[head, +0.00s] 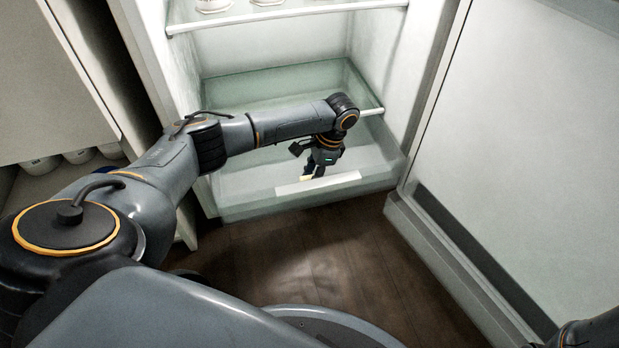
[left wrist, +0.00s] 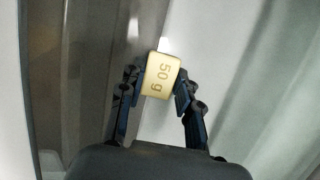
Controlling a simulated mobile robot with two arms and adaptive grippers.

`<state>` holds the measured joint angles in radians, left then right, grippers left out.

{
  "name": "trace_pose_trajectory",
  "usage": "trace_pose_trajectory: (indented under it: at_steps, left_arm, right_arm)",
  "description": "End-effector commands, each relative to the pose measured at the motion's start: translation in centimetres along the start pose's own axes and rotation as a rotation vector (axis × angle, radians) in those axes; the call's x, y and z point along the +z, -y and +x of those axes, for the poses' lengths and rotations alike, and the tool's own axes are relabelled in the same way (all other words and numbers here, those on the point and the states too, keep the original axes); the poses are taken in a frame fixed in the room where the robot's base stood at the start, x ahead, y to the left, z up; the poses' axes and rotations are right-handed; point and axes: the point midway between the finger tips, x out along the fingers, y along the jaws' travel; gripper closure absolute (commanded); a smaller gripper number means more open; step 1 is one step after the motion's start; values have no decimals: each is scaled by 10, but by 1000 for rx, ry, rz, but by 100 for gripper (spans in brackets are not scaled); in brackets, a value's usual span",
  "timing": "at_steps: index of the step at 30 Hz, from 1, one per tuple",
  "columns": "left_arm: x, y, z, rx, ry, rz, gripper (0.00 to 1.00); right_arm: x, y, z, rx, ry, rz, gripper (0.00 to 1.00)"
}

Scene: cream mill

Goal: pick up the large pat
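A pale yellow pat (left wrist: 161,75) marked "50 g" sits between the fingertips of my left gripper in the left wrist view. The dark blue finger pads meet its two sides, so my left gripper (left wrist: 160,92) appears shut on it. In the head view my left gripper (head: 312,172) points down into the clear bottom drawer of the cabinet, and a small yellow bit of the pat (head: 306,177) shows at its tips. I cannot tell whether the pat still touches the drawer floor. No second pat shows for comparing size. My right gripper is not in view.
The glass drawer (head: 245,210) has a pale strip (head: 318,184) on its front. A glass shelf (head: 285,14) with white dishes is above. The cabinet door (head: 540,130) stands open at right. White bowls (head: 80,155) are at left. The wooden floor (head: 330,250) is clear.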

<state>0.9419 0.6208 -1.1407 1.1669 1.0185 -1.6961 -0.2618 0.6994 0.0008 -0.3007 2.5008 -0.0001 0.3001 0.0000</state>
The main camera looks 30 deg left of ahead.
Motion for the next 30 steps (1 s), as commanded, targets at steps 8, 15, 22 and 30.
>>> trace_pose_trajectory:
  at_steps: [8,15,22,30]
  left_arm:
    - [0,0,0,0,0,0,98]
    - [3,0,-11,0,-1,0,98]
    - [13,0,-45,0,-1,0,98]
    - [27,-1,-95,2,-2,-5,98]
  right_arm:
    - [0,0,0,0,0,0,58]
    - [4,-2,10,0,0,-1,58]
    - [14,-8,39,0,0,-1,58]
    - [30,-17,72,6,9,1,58]
